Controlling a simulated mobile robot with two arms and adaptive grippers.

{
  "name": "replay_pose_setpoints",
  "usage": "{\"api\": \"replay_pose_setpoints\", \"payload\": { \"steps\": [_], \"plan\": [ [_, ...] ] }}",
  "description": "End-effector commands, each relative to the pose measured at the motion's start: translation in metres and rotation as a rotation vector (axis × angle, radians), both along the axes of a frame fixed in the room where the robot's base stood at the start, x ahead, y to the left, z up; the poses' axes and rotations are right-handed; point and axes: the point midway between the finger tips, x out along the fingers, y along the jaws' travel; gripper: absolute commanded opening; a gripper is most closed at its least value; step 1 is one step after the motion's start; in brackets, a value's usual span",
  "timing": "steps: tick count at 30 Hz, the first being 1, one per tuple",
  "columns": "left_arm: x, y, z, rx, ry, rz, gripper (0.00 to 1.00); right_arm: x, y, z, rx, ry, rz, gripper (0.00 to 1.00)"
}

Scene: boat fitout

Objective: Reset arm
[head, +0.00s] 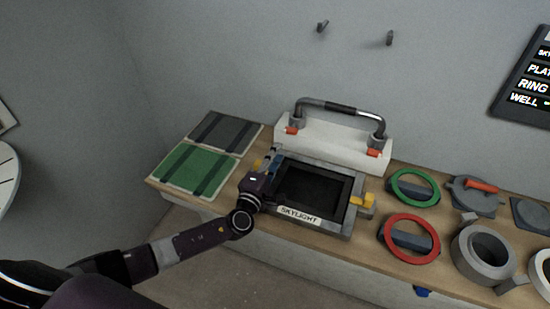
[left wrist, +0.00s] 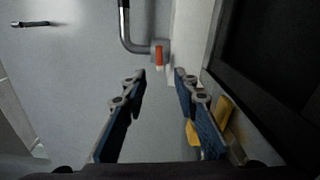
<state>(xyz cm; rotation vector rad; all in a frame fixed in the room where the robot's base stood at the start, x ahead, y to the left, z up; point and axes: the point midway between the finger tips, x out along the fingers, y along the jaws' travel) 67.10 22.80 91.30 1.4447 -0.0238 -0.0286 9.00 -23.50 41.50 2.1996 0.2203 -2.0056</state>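My left arm reaches in from the left in the head view. Its gripper (head: 272,160) is over the left edge of the dark-framed skylight hatch (head: 335,226), labelled SKYLIGHT. In the left wrist view the two blue-padded fingers of the left gripper (left wrist: 160,78) stand apart, with nothing held between them. A yellow latch (left wrist: 226,108) shows beside the right-hand finger, which partly hides the yellow behind it. The hatch's dark panel (left wrist: 270,60) is at the right there. I do not make out my right gripper in either view.
A white block with a metal grab handle (head: 342,106) stands behind the hatch. Green (head: 190,168) and grey (head: 225,132) striped panels lie at left. Green (head: 415,174) and red (head: 432,222) rings and grey fittings (head: 484,250) crowd the right. Wall hooks (head: 389,38) are above.

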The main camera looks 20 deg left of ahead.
Motion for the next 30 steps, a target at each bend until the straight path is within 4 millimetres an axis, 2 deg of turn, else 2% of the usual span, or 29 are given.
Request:
{"api": "replay_pose_setpoints", "payload": {
  "steps": [5, 19, 22, 26, 30],
  "plan": [
    [-0.010, 0.001, 0.000, 0.000, 0.000, 0.000, 0.28, 0.000, 0.000, 0.000, 0.000, 0.000, 0.000, 0.40],
    [-0.010, 0.000, 0.000, -0.001, 0.000, 0.000, 0.28, 0.000, 0.000, 0.000, 0.000, 0.000, 0.000, 0.40],
    [-0.013, 0.000, 0.000, -0.057, 0.004, 0.013, 0.28, 0.000, 0.000, 0.000, 0.000, 0.000, 0.000, 0.40],
    [-0.027, 0.001, 0.002, -0.350, 0.016, 0.083, 0.28, 0.000, 0.001, 0.000, 0.000, 0.000, 0.000, 0.40],
    [-0.058, 0.011, -0.004, -0.913, 0.026, 0.250, 0.28, 0.000, 0.001, 0.000, 0.001, 0.000, -0.001, 0.40]
  ]
}}
